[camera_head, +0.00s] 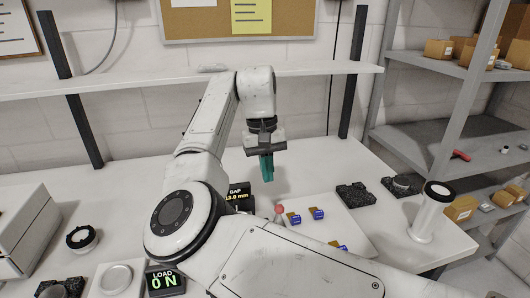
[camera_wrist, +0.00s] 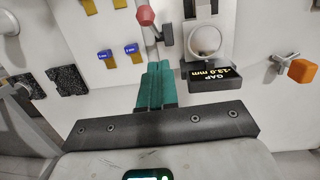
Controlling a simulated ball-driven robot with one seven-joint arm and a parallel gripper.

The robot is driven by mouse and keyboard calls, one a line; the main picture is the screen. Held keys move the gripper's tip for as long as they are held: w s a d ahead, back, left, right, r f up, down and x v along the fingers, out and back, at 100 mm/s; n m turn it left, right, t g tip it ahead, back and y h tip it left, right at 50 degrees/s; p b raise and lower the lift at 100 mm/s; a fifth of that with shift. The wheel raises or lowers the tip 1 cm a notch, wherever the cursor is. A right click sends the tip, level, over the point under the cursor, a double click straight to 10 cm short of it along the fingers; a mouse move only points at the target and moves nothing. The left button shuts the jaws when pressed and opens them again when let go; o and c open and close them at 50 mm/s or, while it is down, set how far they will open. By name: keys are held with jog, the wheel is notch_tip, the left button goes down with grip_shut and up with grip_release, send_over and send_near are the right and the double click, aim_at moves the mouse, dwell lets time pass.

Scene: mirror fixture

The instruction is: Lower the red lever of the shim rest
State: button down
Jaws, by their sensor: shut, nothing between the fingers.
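The red lever shows as a red ball knob (camera_head: 279,208) just right of the gap display in the head view, its lower part hidden by my arm. In the wrist view the red knob (camera_wrist: 146,16) is at the top, on a short grey arm beside a post. My gripper (camera_head: 267,179) hangs over the white table, teal fingers together and empty, above and apart from the knob. In the wrist view the fingers (camera_wrist: 158,66) point up the picture toward the lever. A round mirror-like disc (camera_wrist: 206,42) sits in a grey mount right of the lever.
The gap display (camera_wrist: 215,76) reads -13.0 mm; the load display (camera_head: 163,281) reads 0 N. Blue-tagged shims (camera_head: 317,213) lie on a white plate, with black foam blocks (camera_head: 355,194) behind. A white cylinder (camera_head: 431,212) stands right. An orange block (camera_wrist: 303,70) is at the wrist view's right.

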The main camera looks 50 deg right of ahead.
aim_at(276, 216)
jog(key=shift+s+a+f+p, duration=0.25)
jog(key=shift+s+a+f, duration=0.1)
jog(key=shift+s+f, duration=0.5)
jog(key=shift+s+a+f+p, duration=0.25)
jog(key=shift+s+a+f, duration=0.05)
jog(key=shift+s+f, duration=0.55)
